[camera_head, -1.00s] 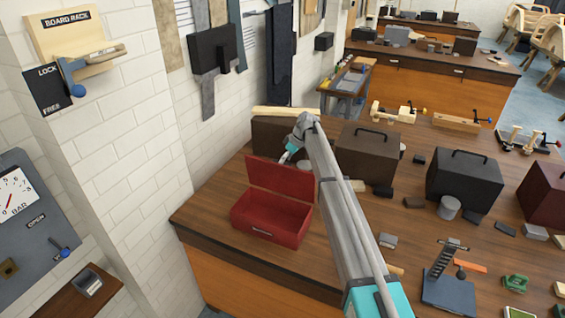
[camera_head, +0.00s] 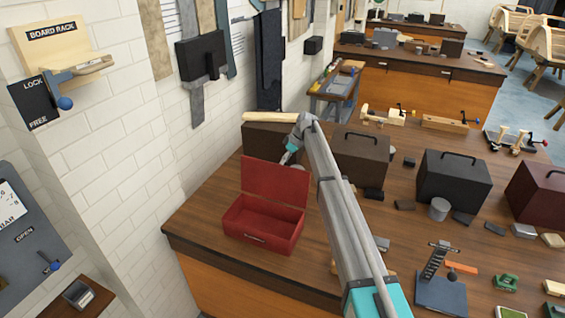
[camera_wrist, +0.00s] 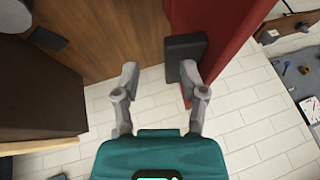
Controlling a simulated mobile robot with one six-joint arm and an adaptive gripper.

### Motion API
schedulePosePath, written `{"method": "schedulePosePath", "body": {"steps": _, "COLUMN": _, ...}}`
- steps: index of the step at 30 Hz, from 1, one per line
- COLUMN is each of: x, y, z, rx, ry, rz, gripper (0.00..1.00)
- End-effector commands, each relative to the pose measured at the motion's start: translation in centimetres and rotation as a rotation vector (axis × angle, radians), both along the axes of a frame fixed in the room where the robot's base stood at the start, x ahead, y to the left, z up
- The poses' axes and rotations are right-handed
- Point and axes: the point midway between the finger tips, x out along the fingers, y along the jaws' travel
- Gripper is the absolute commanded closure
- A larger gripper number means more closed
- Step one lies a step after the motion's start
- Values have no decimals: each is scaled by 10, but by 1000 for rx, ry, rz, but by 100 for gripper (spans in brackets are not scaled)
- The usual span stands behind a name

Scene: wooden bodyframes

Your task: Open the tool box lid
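The red tool box (camera_head: 262,226) stands on the near left part of the wooden bench, its inside showing from above. Its red lid (camera_head: 275,184) stands raised, roughly upright, at the back edge of the box. My gripper (camera_head: 290,156) is just behind the lid's top edge in the head view, and its fingertips are partly hidden there. In the wrist view my gripper (camera_wrist: 160,75) has its fingers apart with nothing held. The red lid (camera_wrist: 215,35) is to the right of the fingers there. A dark block (camera_wrist: 186,50) lies by the right fingertip; I cannot tell whether they touch.
A dark brown case (camera_head: 268,139) is behind the gripper, and a brown tool box (camera_head: 360,158) is right of my arm. A black tool box (camera_head: 453,182) and several small blocks stand farther right. The white brick wall (camera_head: 150,190) is close on the left.

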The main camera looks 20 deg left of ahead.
Motion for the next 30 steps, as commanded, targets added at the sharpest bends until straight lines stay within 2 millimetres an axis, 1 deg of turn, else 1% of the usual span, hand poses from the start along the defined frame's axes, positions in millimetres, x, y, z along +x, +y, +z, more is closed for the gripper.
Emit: {"method": "schedulePosePath", "body": {"steps": 30, "x": 45, "y": -18, "z": 13, "rx": 2, "ry": 1, "rz": 0, "gripper": 46}}
